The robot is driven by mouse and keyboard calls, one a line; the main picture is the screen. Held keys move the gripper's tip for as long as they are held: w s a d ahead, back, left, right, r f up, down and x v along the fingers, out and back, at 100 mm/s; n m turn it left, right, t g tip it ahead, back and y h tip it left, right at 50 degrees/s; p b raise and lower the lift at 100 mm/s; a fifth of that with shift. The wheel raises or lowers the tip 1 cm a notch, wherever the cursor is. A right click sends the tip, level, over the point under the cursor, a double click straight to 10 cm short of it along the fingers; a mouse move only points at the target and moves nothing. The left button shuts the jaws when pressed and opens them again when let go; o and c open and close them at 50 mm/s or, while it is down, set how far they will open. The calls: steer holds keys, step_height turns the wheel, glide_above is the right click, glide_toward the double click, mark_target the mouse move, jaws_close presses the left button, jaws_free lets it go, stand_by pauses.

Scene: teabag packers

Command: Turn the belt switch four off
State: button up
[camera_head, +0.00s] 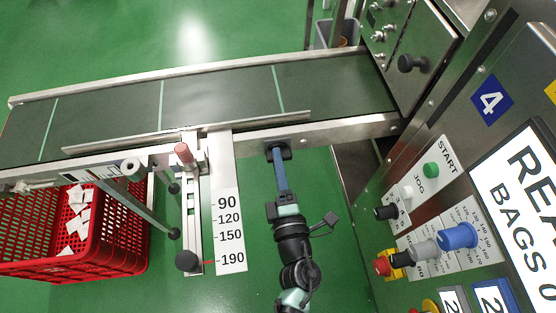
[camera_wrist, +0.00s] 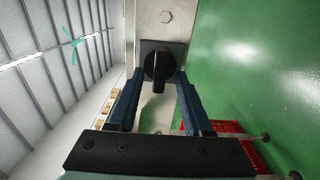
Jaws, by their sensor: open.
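The belt switch (camera_wrist: 159,66) is a black rotary knob on a dark square plate, fixed to the conveyor's metal side rail. Its grip bar points roughly up and down in the wrist view, tilted slightly. In the head view the dark switch plate (camera_head: 286,147) is partly covered by my gripper (camera_head: 279,160). In the wrist view my gripper (camera_wrist: 159,76) is open, with one blue finger on each side of the knob. The fingertips are close to the plate. I cannot tell whether they touch the knob. A blue number 4 sign (camera_head: 491,99) marks the machine at the right.
The conveyor belt (camera_head: 215,95) runs across the back. A scale plate (camera_head: 228,220) and a slide with a black knob (camera_head: 187,261) stand left of my arm. A red crate (camera_head: 120,262) is further left. The control panel (camera_head: 420,185) with buttons is at the right.

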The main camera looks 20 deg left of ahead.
steer(key=p+v, duration=0.1)
steer(key=v, duration=1.1)
steer(key=shift+s+d, duration=0.1)
